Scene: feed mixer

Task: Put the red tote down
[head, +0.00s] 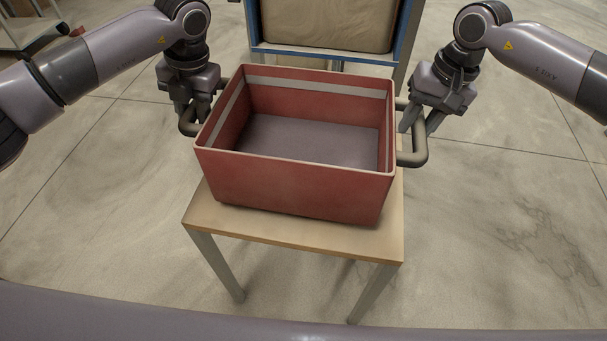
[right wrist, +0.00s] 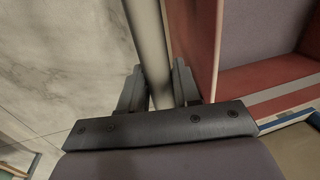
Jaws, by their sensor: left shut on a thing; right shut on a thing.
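The red tote (head: 290,187) is an open, empty box with a light stripe inside and a handle on each side. It is over the small wooden table (head: 300,234); whether it rests on the top or hangs just above it I cannot tell. My left gripper (head: 190,108) is shut on the left handle (head: 187,127). My right gripper (head: 418,125) is shut on the right handle (head: 421,147). In the right wrist view the handle bar (right wrist: 148,45) passes between the fingers of my right gripper (right wrist: 160,88), and the tote wall (right wrist: 195,40) is beside it.
A blue-framed structure with a beige bin (head: 330,22) stands just behind the tote. A shelf or cart (head: 30,25) shows at the top left. The concrete floor (head: 500,230) is clear on both sides of the table.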

